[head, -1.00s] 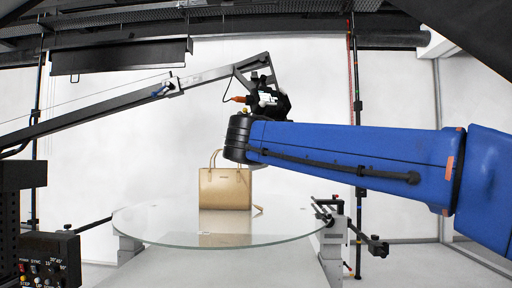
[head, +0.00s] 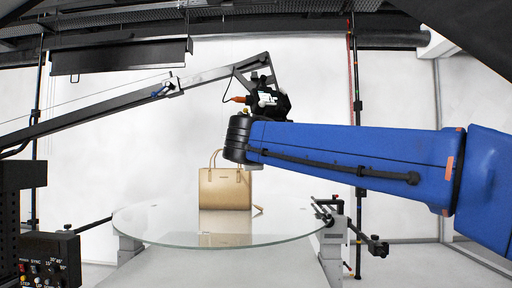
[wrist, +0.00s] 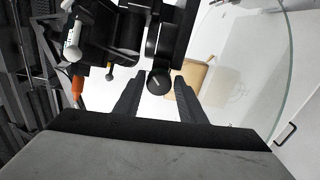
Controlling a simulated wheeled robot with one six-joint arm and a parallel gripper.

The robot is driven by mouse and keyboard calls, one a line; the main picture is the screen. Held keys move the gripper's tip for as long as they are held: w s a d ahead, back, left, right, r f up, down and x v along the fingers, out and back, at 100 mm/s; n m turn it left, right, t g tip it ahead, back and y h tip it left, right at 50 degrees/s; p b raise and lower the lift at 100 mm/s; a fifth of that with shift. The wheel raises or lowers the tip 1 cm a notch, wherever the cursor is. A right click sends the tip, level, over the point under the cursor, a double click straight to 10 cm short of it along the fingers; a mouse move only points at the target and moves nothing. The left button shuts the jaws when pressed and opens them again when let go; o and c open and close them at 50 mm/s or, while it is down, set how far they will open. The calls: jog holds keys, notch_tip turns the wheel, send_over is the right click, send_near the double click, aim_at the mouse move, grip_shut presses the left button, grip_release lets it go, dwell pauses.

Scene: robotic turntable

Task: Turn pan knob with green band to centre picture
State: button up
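The camera head (head: 268,102) hangs from the crane arm above the glass turntable, just behind my blue arm. In the wrist view its dark underside (wrist: 125,35) fills the upper part. An orange-tipped handle (wrist: 77,87) sticks out at the left; it also shows in the head view (head: 236,99). A round black knob (wrist: 160,80) shows between the fingertips of my gripper (wrist: 156,82). The fingers are apart, with gaps on both sides of the knob. I cannot make out a green band on any knob. The head view does not show my fingers clearly.
A tan handbag (head: 225,189) stands on the round glass turntable (head: 150,222). It shows partly in the wrist view (wrist: 190,78). A control box (head: 50,262) with knobs is at lower left. The crane arm (head: 100,103) crosses the left side. A tall stand is behind my arm.

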jog(key=shift+o, duration=0.6)
jog(key=s, duration=1.7)
jog(key=shift+s+a, duration=0.2)
jog(key=shift+a, duration=0.1)
jog(key=s+d+f+m+g+h, duration=0.1)
jog(key=d+f+m+g, duration=0.3)
jog(key=d+f, duration=0.95)
jog(key=s+d+f+m+g+h, duration=0.2)
jog(key=d+f+m+g, duration=0.2)
jog(key=d+f, duration=0.9)
jog(key=s+d+f+m+g+y, duration=0.1)
jog(key=s+d+f+m+g, duration=0.1)
jog(key=s+f+m, duration=0.3)
jog(key=s+d+f+m+g+y, duration=0.2)
jog(key=s+f, duration=1)
jog(key=f, duration=0.9)
jog(key=d+m+g, duration=0.1)
jog(key=d+m, duration=0.1)
jog(key=m, duration=0.1)
jog(key=shift+s+y, duration=0.3)
jog(key=shift+s, duration=0.1)
